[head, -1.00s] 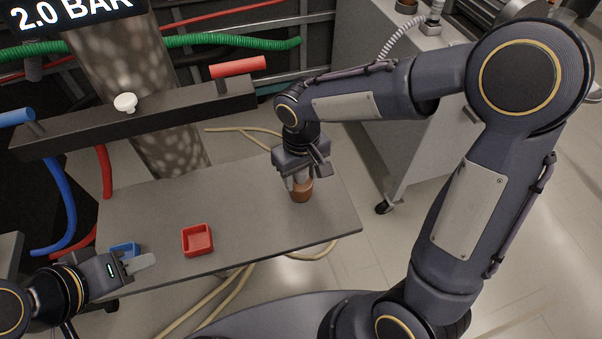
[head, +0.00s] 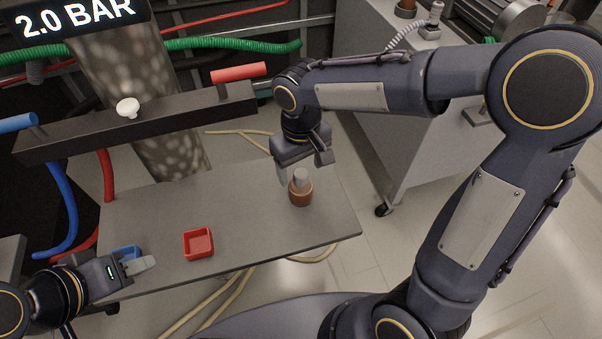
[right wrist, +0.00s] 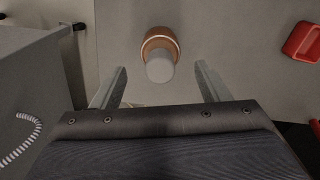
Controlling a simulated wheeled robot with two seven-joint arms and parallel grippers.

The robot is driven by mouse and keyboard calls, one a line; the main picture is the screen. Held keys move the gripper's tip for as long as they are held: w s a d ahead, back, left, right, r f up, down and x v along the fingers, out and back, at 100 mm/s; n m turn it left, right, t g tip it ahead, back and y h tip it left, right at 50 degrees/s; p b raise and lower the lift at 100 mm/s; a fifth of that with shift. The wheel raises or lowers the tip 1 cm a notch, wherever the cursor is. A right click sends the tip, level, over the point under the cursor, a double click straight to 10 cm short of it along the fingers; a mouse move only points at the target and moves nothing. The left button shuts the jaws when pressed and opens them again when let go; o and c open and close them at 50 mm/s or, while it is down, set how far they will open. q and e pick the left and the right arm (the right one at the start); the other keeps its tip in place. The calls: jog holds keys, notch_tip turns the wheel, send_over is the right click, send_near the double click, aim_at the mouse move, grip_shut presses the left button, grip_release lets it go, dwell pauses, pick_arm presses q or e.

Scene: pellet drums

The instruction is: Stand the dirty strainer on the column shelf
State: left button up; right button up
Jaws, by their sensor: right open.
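The strainer (head: 301,190), a copper-brown body with a grey top, stands upright on the grey column shelf (head: 150,210), near its right end. It also shows in the right wrist view (right wrist: 160,52), seen from above. My right gripper (head: 298,178) is open just behind and above the strainer.
A red square tray (head: 198,243) and a blue tray (head: 126,253) are on the shelf. A dark bar with a red handle (head: 238,72) and a blue handle (head: 17,122) crosses the column behind. A grey cabinet (head: 375,120) stands right. The shelf's middle is clear.

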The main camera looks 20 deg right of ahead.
notch_tip(320, 180, up, 7)
jog(key=shift+r+p, duration=0.2)
jog(key=shift+p, duration=0.3)
jog(key=shift+s+d+r, duration=0.15)
jog(key=shift+s+d, duration=0.05)
jog(key=shift+d, duration=0.1)
jog(key=s+d+m+t+y, duration=0.2)
jog(key=s+d, duration=0.2)
jog(key=s, duration=0.4)
jog(key=s+d+f+m+t+y, duration=0.1)
jog(key=s+d+m+t, duration=0.2)
jog(key=s, duration=0.4)
jog(key=shift+s+d+f+t+y, duration=0.3)
jog(key=shift+s+d+y, duration=0.1)
jog(key=shift+d, duration=0.45)
